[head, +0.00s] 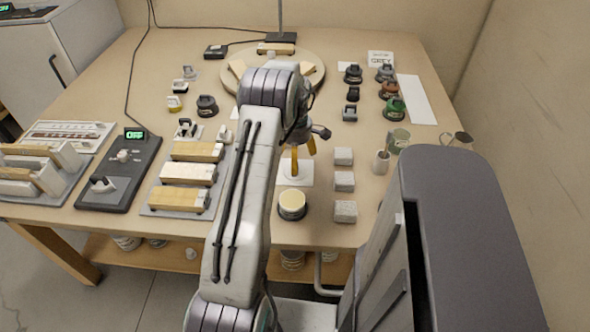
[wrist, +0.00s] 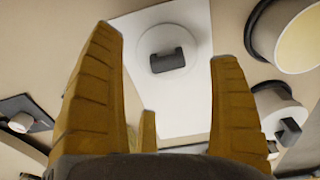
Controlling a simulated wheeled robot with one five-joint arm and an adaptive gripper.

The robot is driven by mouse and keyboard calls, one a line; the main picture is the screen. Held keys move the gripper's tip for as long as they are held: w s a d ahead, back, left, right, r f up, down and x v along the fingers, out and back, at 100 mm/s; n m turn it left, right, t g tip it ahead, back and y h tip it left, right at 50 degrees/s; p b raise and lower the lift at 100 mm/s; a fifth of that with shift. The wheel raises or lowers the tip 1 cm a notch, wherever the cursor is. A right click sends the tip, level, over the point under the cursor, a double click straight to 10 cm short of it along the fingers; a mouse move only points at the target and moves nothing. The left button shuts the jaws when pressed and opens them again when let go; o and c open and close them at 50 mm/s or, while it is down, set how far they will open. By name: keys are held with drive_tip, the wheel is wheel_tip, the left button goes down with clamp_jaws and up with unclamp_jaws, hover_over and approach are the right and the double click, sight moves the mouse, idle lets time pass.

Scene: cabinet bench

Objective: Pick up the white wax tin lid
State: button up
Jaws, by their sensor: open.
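In the wrist view a round white lid (wrist: 143,47) with a dark grey handle lies flat on a white square pad (wrist: 190,112). The pad also shows in the head view (head: 305,179), where I cannot make out the lid near my yellow fingers. My gripper (head: 303,160) is open above the pad. In the wrist view its fingertips (wrist: 167,46) are spread to either side of the lid, with nothing held. A round tin (head: 292,204) with a cream top stands just in front of the pad; it also shows at the right of the wrist view (wrist: 309,42).
Several light grey blocks (head: 343,181) stand right of the pad. Wood-topped blocks (head: 188,173) lie on a grey tray at left. A dark device (head: 120,172) is farther left. A second white item with a dark handle (wrist: 277,118) shows at right in the wrist view.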

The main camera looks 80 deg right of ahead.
drive_tip(key=shift+f, duration=1.55)
drive_tip(key=c, duration=1.7)
clamp_jaws()
